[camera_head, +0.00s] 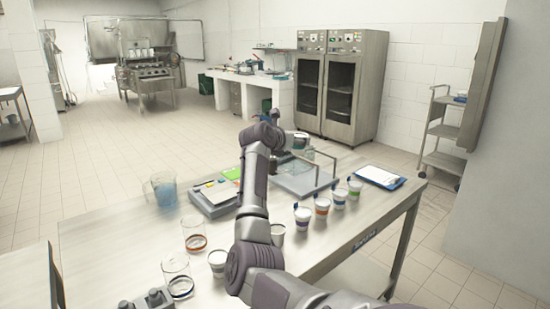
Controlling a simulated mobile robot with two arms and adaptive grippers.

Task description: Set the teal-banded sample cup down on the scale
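My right arm comes in from the bottom and reaches across the table; its gripper (285,139) is at the far side, small and partly hidden by the wrist. It appears shut on a small pale cup (301,142) with a dark upper part. Its band colour is too small to make out. The cup is near the back of the glass-sided scale (296,184); I cannot tell whether it touches the scale. My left gripper is not in view.
Several white cups with coloured bands, such as the orange-banded one (322,207), line the table's right side by a clipboard (380,177). A blue-filled jug (163,190), grey tray (214,198), clear beakers (194,236) and a two-knobbed grey object (148,300) occupy the left.

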